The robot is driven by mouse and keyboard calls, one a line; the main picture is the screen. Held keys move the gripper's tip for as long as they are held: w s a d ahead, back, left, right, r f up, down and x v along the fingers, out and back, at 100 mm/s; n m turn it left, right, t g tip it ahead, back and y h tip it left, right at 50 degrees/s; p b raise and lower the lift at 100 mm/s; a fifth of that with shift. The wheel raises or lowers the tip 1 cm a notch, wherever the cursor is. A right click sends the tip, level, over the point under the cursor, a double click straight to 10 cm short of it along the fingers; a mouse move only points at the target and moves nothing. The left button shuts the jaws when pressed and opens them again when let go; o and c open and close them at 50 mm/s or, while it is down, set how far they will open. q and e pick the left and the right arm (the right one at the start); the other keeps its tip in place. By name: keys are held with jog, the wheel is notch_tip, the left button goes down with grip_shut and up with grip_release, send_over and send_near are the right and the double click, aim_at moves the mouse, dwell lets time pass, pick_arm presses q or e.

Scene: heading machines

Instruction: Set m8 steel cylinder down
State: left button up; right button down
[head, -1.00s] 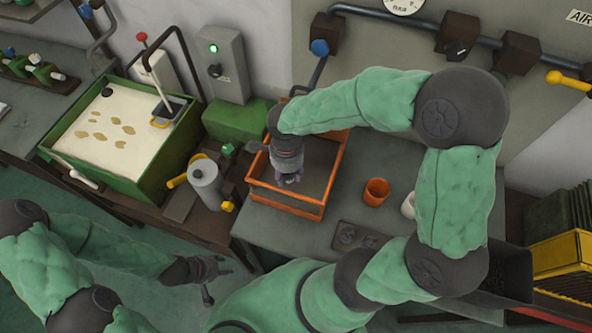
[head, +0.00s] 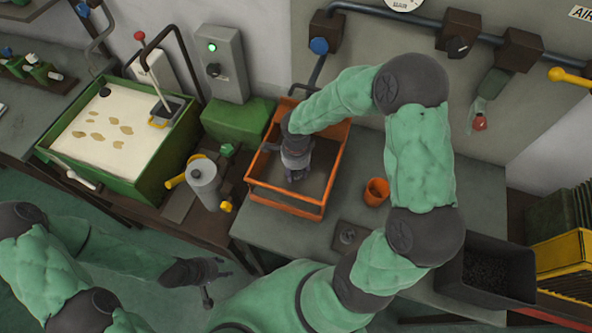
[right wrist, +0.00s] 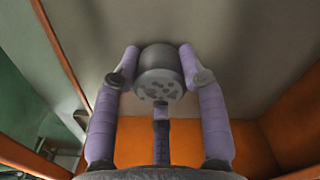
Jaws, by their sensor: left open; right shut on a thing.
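My right gripper (head: 294,176) points down inside the orange tray (head: 285,205) on the bench. In the head view the cylinder is hidden by the gripper. My left gripper (head: 207,277) is open and empty, low at the left in front of the bench.
An orange cup (head: 377,191) stands right of the tray, near a dark plate with a round recess (head: 347,236). A black bin of small dark parts (head: 487,270) is at the bench's right end. A green vat (head: 130,175) and a grey upright cylinder (head: 205,180) stand to the left.

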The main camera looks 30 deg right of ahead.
jog(key=shift+r, duration=0.1)
jog(key=shift+f+b, duration=0.25)
jog(key=shift+b, duration=0.05)
jog(key=c, duration=0.7)
grip_release()
jog(key=shift+r, duration=0.1)
jog(key=shift+r+p, duration=0.4)
jog(key=shift+r, duration=0.1)
notch_tip(320, 180, up, 7)
jog(key=shift+f+p, duration=0.1)
jog(key=shift+p, duration=0.35)
